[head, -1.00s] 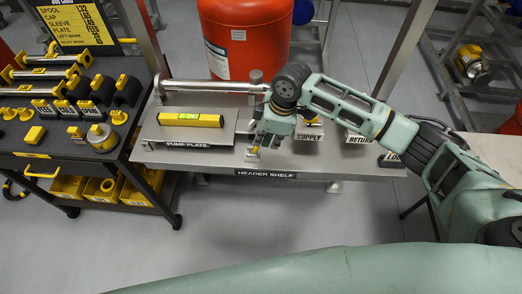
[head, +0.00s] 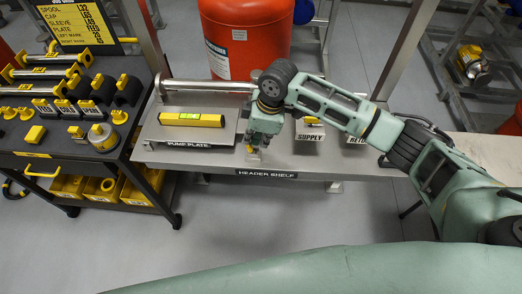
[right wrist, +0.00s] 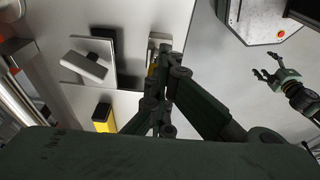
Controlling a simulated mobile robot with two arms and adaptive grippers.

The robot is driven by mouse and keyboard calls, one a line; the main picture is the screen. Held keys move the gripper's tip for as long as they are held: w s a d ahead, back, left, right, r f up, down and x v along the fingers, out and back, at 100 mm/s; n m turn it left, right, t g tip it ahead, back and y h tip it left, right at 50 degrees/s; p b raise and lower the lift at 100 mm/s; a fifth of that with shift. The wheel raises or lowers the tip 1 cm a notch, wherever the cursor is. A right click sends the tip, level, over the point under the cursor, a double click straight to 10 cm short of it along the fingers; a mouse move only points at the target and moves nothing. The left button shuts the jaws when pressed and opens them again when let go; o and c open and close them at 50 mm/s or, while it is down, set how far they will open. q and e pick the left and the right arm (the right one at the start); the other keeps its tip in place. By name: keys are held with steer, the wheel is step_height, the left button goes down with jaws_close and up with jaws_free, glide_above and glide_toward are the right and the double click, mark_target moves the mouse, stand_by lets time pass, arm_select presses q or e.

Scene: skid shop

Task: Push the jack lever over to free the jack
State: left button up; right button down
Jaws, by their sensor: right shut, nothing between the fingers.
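My right gripper (head: 256,143) is at the front of the grey header shelf (head: 222,175), pointing down. Its fingers are shut and empty, and also show in the right wrist view (right wrist: 168,72). My left gripper (right wrist: 275,74) is open and empty in the right wrist view.
A yellow level (head: 192,120) lies on the pump plate (head: 160,132), left of my gripper. The supply block (head: 309,130) stands close on the right. A metal bar (head: 205,86) runs behind, before a red tank (head: 250,45). A tool cart (head: 140,170) stands left.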

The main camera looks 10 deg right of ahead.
steer(key=shift+s+d+f, duration=0.3)
steer(key=shift+d+f, duration=0.25)
steer(key=shift+f, duration=0.25)
steer(key=shift+w+a+f, duration=0.1)
steer(key=shift+w+a, duration=0.2)
steer(key=shift+a, duration=0.35)
steer(key=shift+w+a+f, duration=0.1)
steer(key=shift+w+a, duration=0.15)
steer(key=shift+a, duration=0.35)
steer(key=shift+d, duration=0.1)
steer(key=shift+r, duration=0.15)
steer(key=p+v, duration=0.3)
steer(key=shift+w+p, duration=0.2)
steer(key=shift+p, duration=0.1)
steer(key=p+v, duration=0.2)
steer(key=a+p+v, duration=0.1)
steer(key=p+v, duration=0.1)
steer(key=shift+w+r+p, duration=0.15)
steer(key=shift+r+p, duration=0.2)
